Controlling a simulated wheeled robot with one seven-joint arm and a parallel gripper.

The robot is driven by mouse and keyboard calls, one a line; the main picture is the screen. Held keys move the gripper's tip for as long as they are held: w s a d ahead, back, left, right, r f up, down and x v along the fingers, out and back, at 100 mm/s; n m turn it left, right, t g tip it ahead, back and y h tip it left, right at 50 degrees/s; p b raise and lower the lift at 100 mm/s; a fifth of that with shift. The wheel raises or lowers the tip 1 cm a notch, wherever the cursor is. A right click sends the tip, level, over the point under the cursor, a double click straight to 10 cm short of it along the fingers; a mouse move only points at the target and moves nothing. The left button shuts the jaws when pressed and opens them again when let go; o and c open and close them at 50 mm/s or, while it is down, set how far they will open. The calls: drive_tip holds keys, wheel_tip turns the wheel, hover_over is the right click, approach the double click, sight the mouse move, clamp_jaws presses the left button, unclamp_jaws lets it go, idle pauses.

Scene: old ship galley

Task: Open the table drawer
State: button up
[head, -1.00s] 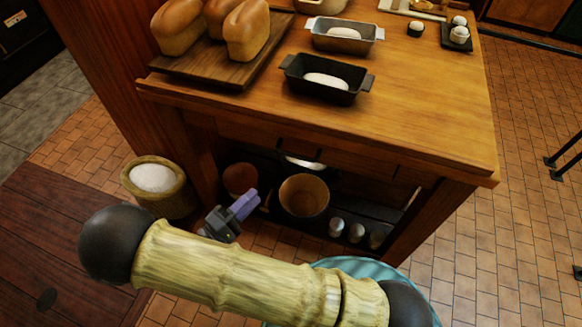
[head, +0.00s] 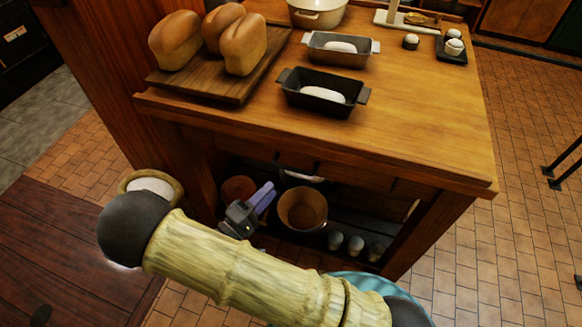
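The wooden table (head: 420,140) fills the middle of the head view. Its drawer (head: 345,166) is set in the front face just under the tabletop and looks shut. A dark handle (head: 297,160) is on the drawer front. My gripper (head: 268,192), with purple fingers on a dark grey body, is in front of the table, lower in the picture than the handle and a little left of it. It appears apart from the handle and holds nothing that I can see. The gap between its fingers is too small to judge.
Below the drawer, an open shelf holds a copper-coloured pot (head: 303,208) and several small metal cups (head: 355,245). A sack (head: 150,186) stands left of the table. Bread on a board (head: 215,85) and loaf tins (head: 325,93) are on the tabletop.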

sight(291, 167)
drive_tip(key=x, duration=1)
clamp_jaws()
